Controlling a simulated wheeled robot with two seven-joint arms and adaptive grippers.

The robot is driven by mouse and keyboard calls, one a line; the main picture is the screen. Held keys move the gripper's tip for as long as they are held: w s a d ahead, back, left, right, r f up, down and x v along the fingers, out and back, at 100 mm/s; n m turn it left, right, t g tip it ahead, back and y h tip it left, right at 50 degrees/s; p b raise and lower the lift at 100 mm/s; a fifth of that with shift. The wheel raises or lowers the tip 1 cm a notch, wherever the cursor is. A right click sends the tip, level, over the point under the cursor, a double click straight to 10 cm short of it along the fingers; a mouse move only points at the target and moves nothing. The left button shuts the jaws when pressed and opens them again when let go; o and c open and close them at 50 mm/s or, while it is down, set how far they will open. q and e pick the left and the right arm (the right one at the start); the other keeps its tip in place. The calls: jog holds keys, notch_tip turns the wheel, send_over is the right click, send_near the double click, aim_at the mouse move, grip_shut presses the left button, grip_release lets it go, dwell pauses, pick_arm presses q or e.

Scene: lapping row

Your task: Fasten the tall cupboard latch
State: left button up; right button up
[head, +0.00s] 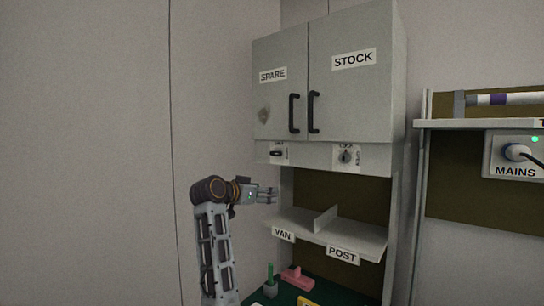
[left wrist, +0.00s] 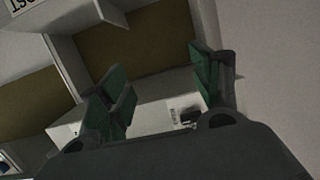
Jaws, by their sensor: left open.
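The tall grey cupboard (head: 285,95) hangs on the wall, its SPARE and STOCK doors looking closed. On the strip below are a left latch (head: 278,154) with a dark knob lying about level, and a right latch (head: 346,155) with a knob nearer upright. Their small markings are unreadable. My left gripper (head: 269,194) is open and empty, below the left latch and apart from it. In the left wrist view, a pale plate with a dark knob (left wrist: 188,116) shows beyond the open fingers (left wrist: 165,92); which latch it is is unclear. My right gripper is out of view.
Below the cupboard is a pale shelf (head: 345,234) with an upright divider and VAN and POST labels. A pink object (head: 297,278) and a green item (head: 270,283) stand lower down. A MAINS socket with a plug (head: 518,153) is at right. The left wall is bare.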

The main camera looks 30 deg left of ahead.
pick_arm(q)
jog(key=s+a+r+t, duration=0.25)
jog(key=s+r, duration=0.25)
jog(key=r, duration=0.7)
jog(key=p, duration=0.2)
send_near(274, 154)
jog(key=shift+h, duration=0.4)
jog(key=w, duration=0.6)
jog(key=shift+w+d, duration=0.1)
jog(key=shift+w, duration=0.05)
jog(key=shift+w+d+p, duration=0.1)
jog(key=shift+w+p, duration=0.35)
jog(key=shift+w, duration=0.8)
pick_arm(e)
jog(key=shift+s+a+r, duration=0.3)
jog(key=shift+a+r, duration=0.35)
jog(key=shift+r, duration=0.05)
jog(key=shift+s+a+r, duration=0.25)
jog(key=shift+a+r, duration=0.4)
pick_arm(q)
jog(key=shift+c, duration=0.5)
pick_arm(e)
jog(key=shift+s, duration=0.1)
pick_arm(q)
jog(key=c, duration=0.9)
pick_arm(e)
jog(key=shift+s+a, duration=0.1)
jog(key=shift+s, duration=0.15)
